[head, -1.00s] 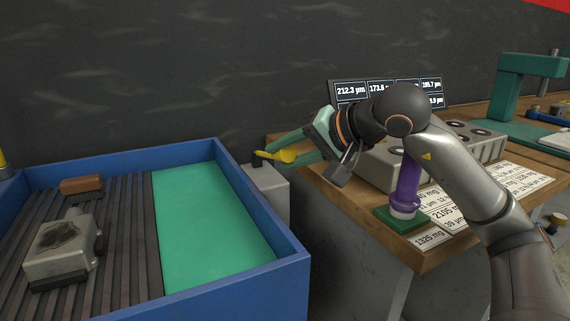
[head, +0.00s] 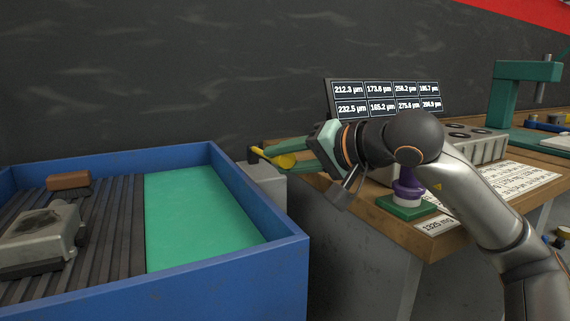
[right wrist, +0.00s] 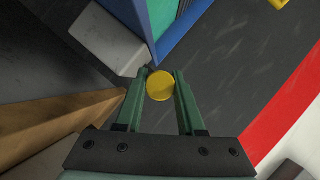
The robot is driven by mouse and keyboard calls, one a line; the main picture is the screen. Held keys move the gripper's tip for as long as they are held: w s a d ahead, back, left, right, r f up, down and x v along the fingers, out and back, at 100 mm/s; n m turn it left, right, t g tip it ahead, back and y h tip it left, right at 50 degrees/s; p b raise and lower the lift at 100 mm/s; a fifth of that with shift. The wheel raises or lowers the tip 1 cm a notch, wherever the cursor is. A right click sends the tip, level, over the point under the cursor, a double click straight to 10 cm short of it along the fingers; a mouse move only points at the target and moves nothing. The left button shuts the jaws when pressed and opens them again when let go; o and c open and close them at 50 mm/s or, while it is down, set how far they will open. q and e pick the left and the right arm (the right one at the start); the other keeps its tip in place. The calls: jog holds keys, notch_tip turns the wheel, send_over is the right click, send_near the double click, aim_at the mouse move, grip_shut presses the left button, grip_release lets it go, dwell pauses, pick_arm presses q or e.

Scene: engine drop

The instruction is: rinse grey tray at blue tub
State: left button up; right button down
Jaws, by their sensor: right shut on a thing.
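The blue tub (head: 250,262) stands at the left in the head view, with dark slats and a flat green surface inside. A grey, shallow metal part with a dark hollow, seemingly the grey tray (head: 38,238), lies on the slats at the left. My right gripper (head: 272,156) is past the tub's right wall, above a pale grey box. It is shut on a yellow piece with a round end (head: 283,160) and a narrow dark tip. In the right wrist view the round yellow end (right wrist: 160,86) sits between the fingers. My left gripper is not in view.
A brown block (head: 68,181) lies on the slats. The grey box (head: 264,180) stands between tub and bench. The wooden bench (head: 405,238) at right holds a purple-handled item on a green base (head: 407,206), a display panel (head: 388,97) and paper labels.

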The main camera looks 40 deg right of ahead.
dwell(0.3)
jog(key=c, duration=0.5)
grip_release()
jog(key=shift+s+d+b, duration=0.1)
jog(key=shift+s+b, duration=0.25)
jog(key=shift+s, duration=0.15)
jog(key=b+v, duration=0.2)
jog(key=v, duration=0.2)
jog(key=shift+s, duration=0.2)
jog(key=b+v, duration=0.1)
jog(key=v, duration=0.6)
jog(key=shift+r, duration=0.2)
